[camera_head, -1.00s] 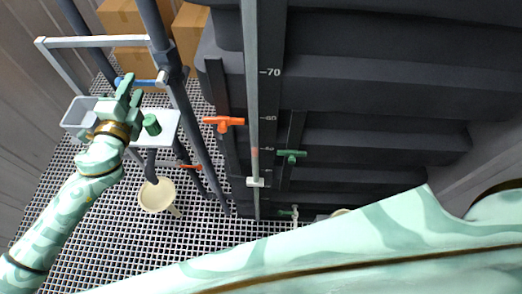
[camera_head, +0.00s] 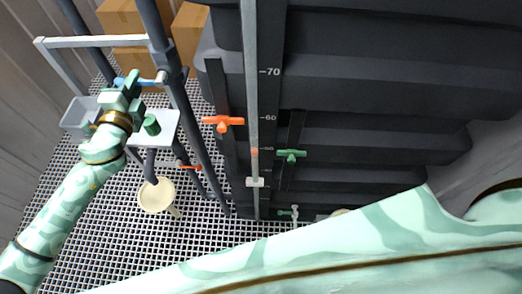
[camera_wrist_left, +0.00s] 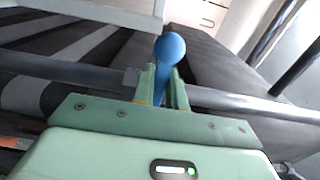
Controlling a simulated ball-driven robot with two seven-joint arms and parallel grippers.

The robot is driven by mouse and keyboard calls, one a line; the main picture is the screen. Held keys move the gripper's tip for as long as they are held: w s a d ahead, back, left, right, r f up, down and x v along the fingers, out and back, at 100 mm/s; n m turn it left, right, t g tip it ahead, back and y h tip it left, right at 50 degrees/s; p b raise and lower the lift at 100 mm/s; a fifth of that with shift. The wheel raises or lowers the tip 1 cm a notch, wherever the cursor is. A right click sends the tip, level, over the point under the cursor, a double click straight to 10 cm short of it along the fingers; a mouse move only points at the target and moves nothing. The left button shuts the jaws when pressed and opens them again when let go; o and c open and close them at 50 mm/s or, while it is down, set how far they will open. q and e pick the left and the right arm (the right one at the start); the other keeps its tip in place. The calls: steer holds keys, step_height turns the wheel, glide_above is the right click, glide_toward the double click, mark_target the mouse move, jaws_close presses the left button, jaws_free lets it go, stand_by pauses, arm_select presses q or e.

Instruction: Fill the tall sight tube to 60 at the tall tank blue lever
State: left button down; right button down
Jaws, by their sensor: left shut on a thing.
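The tall sight tube (camera_head: 252,95) is a grey upright tube on the dark tank (camera_head: 375,85), beside a scale with readable marks 70 and 60. A small orange mark (camera_head: 254,152) shows in the tube, clearly below the 60 mark. The blue lever (camera_head: 152,81) sits on a pipe at the upper left. My left gripper (camera_head: 127,82) is shut on the blue lever. In the left wrist view, the lever's round blue end (camera_wrist_left: 170,48) stands up between the fingers. The right gripper is out of view.
Orange (camera_head: 222,121) and green (camera_head: 291,154) levers flank the tube. A cream pan (camera_head: 156,196) lies on the grated floor. A white plate with a green knob (camera_head: 152,125) is beside my left gripper. Cardboard boxes (camera_head: 125,18) stand behind. My other arm crosses the foreground.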

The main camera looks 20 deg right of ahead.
arm_select(q)
steer(key=shift+d+f+n+b, duration=0.1)
steer(key=shift+f+n+b, duration=0.7)
steer(key=shift+n, duration=0.3)
steer(key=s+d+f+n, duration=0.1)
steer(key=d+f+n, duration=0.3)
steer(key=n, duration=0.9)
steer(key=shift+s+f, duration=0.35)
steer(key=shift+f, duration=0.05)
steer(key=shift+s+d+f, duration=0.1)
steer(key=shift+f, duration=0.15)
stand_by(1.6)
stand_by(2.0)
